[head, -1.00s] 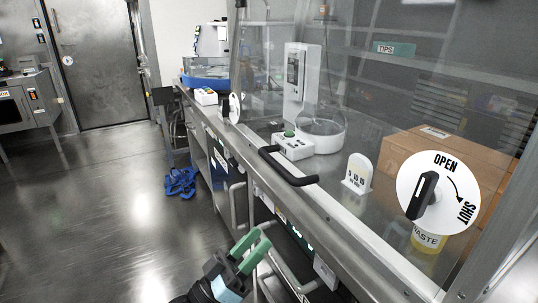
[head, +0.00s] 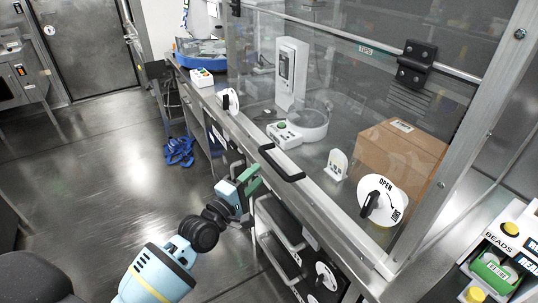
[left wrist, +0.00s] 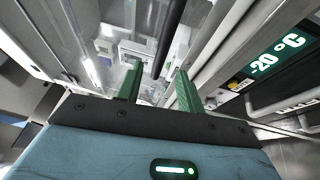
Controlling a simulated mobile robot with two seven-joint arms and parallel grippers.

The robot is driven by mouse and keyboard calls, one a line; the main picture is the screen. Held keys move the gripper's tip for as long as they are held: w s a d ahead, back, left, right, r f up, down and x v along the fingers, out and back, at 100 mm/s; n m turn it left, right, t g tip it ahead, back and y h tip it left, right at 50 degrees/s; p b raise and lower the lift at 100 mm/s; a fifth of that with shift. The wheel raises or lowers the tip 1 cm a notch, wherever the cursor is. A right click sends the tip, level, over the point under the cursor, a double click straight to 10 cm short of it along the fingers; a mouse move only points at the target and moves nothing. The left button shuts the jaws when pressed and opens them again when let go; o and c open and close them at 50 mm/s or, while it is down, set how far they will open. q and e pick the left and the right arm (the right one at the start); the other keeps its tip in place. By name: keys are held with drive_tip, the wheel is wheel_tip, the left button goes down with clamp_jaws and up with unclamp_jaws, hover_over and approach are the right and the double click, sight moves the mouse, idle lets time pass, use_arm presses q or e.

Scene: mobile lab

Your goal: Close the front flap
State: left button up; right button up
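The front flap (head: 330,105) is a clear panel on the enclosure over the bench. A black bar handle (head: 282,165) sits at its lower front edge. I cannot tell whether a gap remains under the panel. A white round dial (head: 384,201) marked OPEN and SHUT is at the flap's right end, and a similar dial (head: 227,102) is at its left end. My left gripper (head: 248,181) is just left of and below the handle. In the left wrist view its green fingers (left wrist: 158,88) are apart and empty, with the black bar (left wrist: 170,38) beyond them. My right gripper is not in view.
Behind the panel are a white instrument (head: 291,75), a cardboard box (head: 402,153) and a small sign (head: 336,164). Drawers with rail handles (head: 275,240) lie below the bench. A beads dispenser (head: 500,250) stands at the right. The floor at left is mostly clear.

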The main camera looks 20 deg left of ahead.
sight(269, 163)
use_arm(q)
drive_tip(key=shift+w+f, duration=0.1)
drive_tip(key=shift+x, duration=3.8)
clamp_jaws()
